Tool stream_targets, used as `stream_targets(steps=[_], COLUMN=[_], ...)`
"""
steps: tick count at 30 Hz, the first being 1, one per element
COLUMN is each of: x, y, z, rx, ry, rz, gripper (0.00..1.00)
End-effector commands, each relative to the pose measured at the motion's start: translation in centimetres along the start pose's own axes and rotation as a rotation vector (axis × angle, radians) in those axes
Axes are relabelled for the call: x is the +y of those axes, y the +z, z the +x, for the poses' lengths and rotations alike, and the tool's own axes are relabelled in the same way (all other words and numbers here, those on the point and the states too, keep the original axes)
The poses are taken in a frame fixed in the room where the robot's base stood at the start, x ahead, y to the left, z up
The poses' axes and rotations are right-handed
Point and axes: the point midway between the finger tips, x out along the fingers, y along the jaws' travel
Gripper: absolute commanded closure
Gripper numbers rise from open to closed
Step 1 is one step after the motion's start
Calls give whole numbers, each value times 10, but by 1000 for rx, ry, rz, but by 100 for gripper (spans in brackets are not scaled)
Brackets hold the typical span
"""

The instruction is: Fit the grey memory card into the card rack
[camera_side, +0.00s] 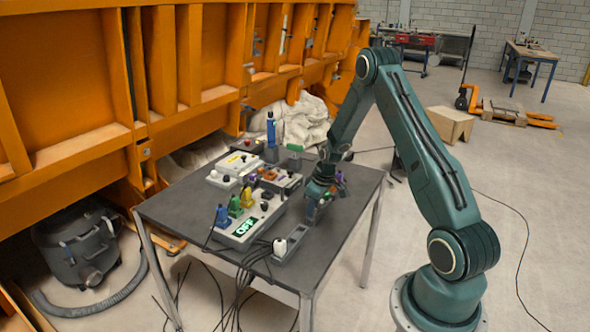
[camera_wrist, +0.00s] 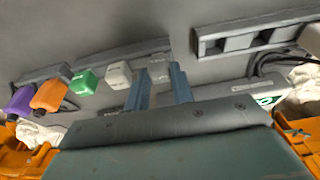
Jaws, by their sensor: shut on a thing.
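My gripper (camera_wrist: 159,88) points down over the table, its two blue-grey fingers shut on the grey memory card (camera_wrist: 158,71). Only the card's end shows between the fingers in the wrist view. In the side view my gripper (camera_side: 314,208) is above the right part of the table, and the card cannot be made out there. A long grey rail, seemingly the card rack (camera_wrist: 105,57), runs just beyond the fingers. Purple (camera_wrist: 20,99), orange (camera_wrist: 49,95), green (camera_wrist: 84,82) and white (camera_wrist: 118,75) pieces line up along it. Whether the card touches the rail I cannot tell.
Another slotted grey rail (camera_wrist: 213,44) lies at the upper right in the wrist view. A control box with a green display (camera_side: 243,228) and coloured plugs stands left of my gripper. A white plug (camera_side: 280,246) stands near the table's (camera_side: 345,228) front; the right side is clear.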

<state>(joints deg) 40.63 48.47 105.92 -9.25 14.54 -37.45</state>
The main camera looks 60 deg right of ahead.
Motion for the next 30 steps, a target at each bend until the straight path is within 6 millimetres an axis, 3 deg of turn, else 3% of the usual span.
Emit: stream_targets(steps=[6,7,10,16,20,30], x=[0,0,0,0,0,2], y=[1,1,1,1,1,1], z=[4,4,4,4,4,2], rx=[0,0,0,0,-1,1], ry=[0,0,0,0,0,5], rz=[0,0,0,0,0,2], gripper=[100,70,51,51,29,29])
